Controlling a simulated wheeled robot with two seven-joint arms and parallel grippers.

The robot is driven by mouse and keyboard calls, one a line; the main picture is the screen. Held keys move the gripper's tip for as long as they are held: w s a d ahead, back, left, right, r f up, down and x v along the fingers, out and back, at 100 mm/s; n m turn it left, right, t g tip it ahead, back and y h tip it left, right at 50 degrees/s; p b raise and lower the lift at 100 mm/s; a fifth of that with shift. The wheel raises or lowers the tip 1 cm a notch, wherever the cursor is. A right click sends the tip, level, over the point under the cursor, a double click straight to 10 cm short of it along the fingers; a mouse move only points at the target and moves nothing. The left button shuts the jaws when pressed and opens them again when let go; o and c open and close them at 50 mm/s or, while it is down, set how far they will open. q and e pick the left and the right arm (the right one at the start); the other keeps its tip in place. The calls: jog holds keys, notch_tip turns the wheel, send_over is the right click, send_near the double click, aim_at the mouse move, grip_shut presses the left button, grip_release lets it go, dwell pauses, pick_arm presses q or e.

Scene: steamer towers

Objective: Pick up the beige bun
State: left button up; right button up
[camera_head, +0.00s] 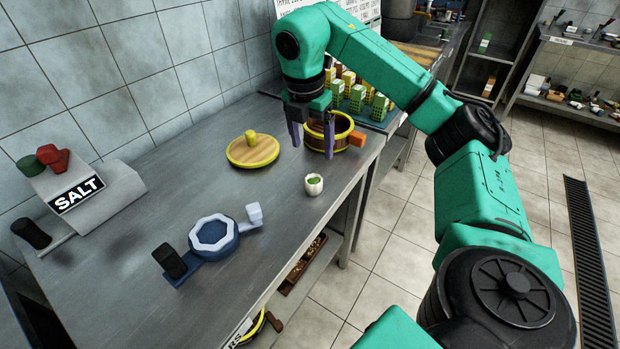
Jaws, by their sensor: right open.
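A small cream-white rounded piece with a green top (314,185) stands on the steel counter near its front edge. It is the only bun-like thing I can make out. My right gripper (312,145) is open, pointing down, with its two purple fingers apart. It is behind the cream-white piece in the picture, in front of and partly over a round brown steamer basket (346,137) with a yellow rim and an orange handle. The gripper hides part of the basket, and I cannot tell what is inside it. My left gripper is not in view.
A yellow-rimmed wooden lid (253,152) lies left of the basket. A blue device with an octagonal ring (214,234) and a grey SALT box (85,195) stand further left. Several green and yellow blocks (357,97) stand behind the basket. The counter (150,215) between them is clear.

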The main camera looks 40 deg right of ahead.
aim_at(313, 179)
notch_tip(313, 179, down, 4)
jog(key=shift+b, duration=0.75)
jog(key=f, duration=0.2)
jog(key=f+p, duration=0.1)
jog(key=f, duration=0.2)
jog(key=d+f, duration=0.1)
jog(key=f, duration=0.1)
jog(key=shift+w+d+f+p, duration=0.1)
jog(key=shift+w+f+p, duration=0.15)
jog(key=shift+p, duration=0.15)
jog(key=shift+w+f, duration=0.1)
jog(key=shift+f, duration=0.3)
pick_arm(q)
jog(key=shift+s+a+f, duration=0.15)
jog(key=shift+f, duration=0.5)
pick_arm(e)
grip_shut()
